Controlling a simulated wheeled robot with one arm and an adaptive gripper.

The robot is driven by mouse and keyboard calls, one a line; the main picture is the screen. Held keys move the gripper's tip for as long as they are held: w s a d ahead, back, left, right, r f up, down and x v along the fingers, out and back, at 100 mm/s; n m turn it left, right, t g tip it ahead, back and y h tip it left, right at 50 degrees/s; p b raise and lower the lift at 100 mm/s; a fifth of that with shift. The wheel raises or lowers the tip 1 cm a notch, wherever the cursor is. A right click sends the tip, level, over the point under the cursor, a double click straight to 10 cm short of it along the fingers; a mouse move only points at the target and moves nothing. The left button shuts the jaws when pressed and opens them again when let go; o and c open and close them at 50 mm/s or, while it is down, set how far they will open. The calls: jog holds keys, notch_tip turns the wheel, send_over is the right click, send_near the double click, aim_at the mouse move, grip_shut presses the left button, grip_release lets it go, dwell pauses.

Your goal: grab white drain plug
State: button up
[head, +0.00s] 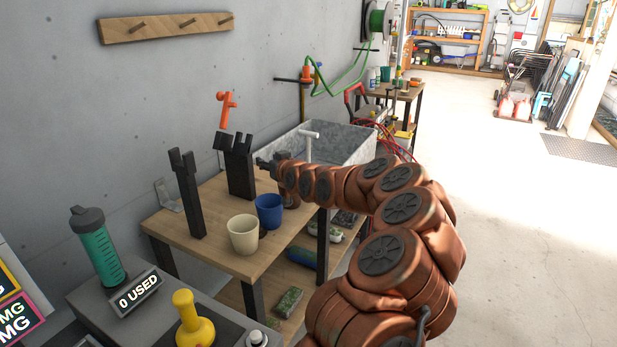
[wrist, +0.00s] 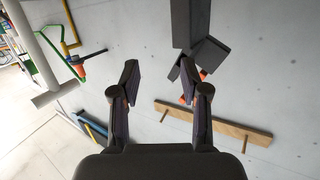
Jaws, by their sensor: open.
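A white T-shaped piece (head: 309,146), which looks like the white drain plug, stands up from the grey sink (head: 352,139). Its lower end is hidden behind the sink's near wall. A pale T-shaped tube at the left of the wrist view (wrist: 37,47) appears to be the same piece. My gripper (head: 262,163) is over the back of the wooden table, left of the sink and apart from the white piece. In the wrist view my gripper (wrist: 158,80) is open, with nothing between the fingers, facing the grey wall.
Dark forked stands (head: 190,193) and (head: 238,168) rise from the wooden table (head: 212,205), close to my gripper. A cream cup (head: 243,235) and a blue cup (head: 269,211) stand in front. A pegged wooden rail (head: 165,28) is on the wall. Open floor lies right.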

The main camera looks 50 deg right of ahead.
aim_at(309, 157)
jog(key=shift+s+d+f+m+h, duration=0.35)
jog(key=shift+s+d+f+h, duration=0.3)
jog(key=shift+d, duration=1.8)
jog(key=shift+s+d+f+m+h, duration=0.4)
jog(key=shift+d+f+h, duration=0.45)
jog(key=shift+d, duration=1.6)
jog(key=shift+s+d+f+m+h, duration=0.35)
jog(key=shift+s+d+f+h, duration=0.35)
jog(key=shift+d, duration=1.75)
jog(key=shift+p+x, duration=0.55)
jog(key=shift+x, duration=1.6)
jog(key=shift+w+d, duration=0.3)
jog(key=shift+w, duration=0.1)
grip_shut()
